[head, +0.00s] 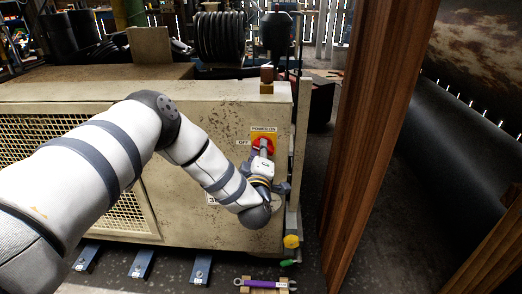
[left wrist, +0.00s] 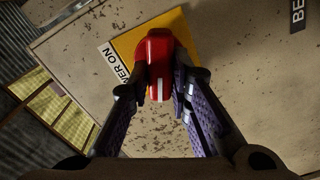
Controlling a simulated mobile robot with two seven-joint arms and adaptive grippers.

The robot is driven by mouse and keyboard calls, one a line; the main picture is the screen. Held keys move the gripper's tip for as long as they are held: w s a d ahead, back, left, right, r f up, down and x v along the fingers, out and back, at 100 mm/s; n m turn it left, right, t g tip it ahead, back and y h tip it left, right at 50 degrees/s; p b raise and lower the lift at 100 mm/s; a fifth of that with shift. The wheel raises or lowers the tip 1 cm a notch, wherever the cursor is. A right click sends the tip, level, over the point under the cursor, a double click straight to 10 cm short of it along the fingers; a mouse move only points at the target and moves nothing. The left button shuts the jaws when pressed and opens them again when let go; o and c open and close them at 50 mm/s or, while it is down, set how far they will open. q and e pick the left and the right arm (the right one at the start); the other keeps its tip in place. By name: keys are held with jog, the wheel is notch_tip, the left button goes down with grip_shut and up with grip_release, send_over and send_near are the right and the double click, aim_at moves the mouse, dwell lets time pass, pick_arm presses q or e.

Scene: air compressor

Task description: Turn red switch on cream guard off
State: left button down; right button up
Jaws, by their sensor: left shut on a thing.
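The red switch (head: 263,142) sits on a yellow plate (head: 258,132) on the cream guard (head: 215,115). A "POWER ON" label is above it and an "OFF" label is to its left. In the left wrist view, the red handle (left wrist: 160,62) carries a white stripe and stands in front of the yellow plate (left wrist: 128,46). My left gripper (head: 262,157) reaches the switch from below in the head view. Its fingers (left wrist: 161,82) are shut on the handle, one on each side. The gripper hides part of the handle in the head view. My right gripper is not in view.
A brown wooden post (head: 375,140) stands close to the right of the guard. A yellow knob (head: 291,241) sits low by the guard's right edge. A purple-handled tool (head: 262,284) lies on the floor in front. A mesh panel (head: 50,140) is on the guard's left part.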

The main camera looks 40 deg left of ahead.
pick_arm(q)
jog(key=n, duration=0.4)
jog(key=shift+f+n, duration=0.25)
jog(key=shift+n, duration=0.05)
dwell(0.4)
jog(key=shift+d, duration=0.1)
jog(key=c, duration=1.5)
grip_release()
jog(key=v, duration=1.2)
jog(key=shift+s+r, duration=0.1)
